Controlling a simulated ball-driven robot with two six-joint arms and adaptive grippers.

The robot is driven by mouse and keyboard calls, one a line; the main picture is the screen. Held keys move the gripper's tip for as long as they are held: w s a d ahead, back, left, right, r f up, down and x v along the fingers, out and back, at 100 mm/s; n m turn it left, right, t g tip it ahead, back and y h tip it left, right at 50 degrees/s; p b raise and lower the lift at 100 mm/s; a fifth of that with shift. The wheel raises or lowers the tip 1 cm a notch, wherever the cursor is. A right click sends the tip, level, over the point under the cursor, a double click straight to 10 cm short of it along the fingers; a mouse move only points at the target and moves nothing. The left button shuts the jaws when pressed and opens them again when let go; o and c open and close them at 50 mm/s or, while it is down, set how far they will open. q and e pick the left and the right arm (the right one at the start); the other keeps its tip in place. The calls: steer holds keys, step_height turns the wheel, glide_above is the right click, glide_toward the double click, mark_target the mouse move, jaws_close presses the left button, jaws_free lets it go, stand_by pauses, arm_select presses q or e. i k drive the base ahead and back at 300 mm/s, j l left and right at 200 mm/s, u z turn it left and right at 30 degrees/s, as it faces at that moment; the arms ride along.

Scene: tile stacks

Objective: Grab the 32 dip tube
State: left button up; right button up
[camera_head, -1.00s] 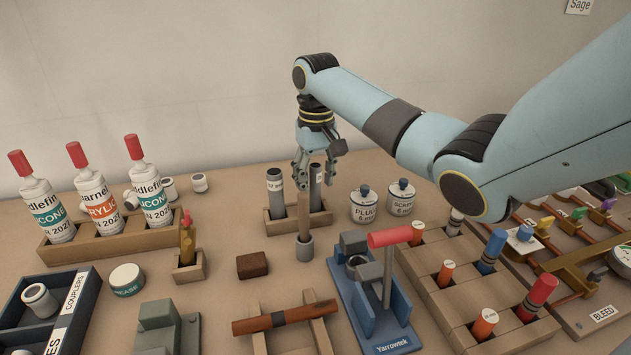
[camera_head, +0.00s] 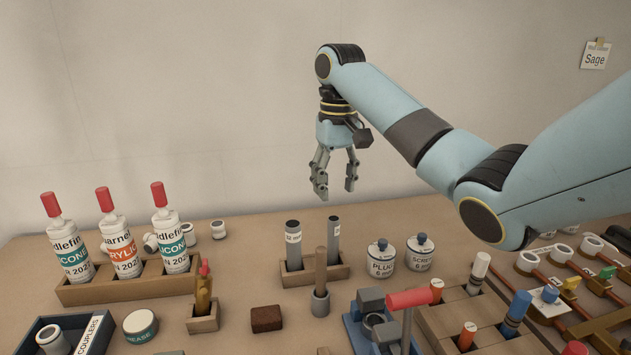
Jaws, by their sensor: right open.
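Two grey dip tubes stand upright in a wooden holder (camera_head: 312,277) near the middle of the table. The left tube (camera_head: 293,250) has a white label near its top, too small to read surely. The right tube (camera_head: 333,232) also has a small pale label, which I cannot read. My right gripper (camera_head: 335,190) points down with its fingers apart and empty. It hangs in the air above the tubes, apart from them. My left gripper is not in view.
A mallet-like tool with a wooden handle (camera_head: 320,268) stands right in front of the holder. Two white lidded jars (camera_head: 381,263) stand to the right. A rack of red-capped bottles (camera_head: 125,288) is at the left, and a brown block (camera_head: 266,319) lies in front.

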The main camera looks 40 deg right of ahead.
mark_target(294, 250)
steer(key=k, duration=1.5)
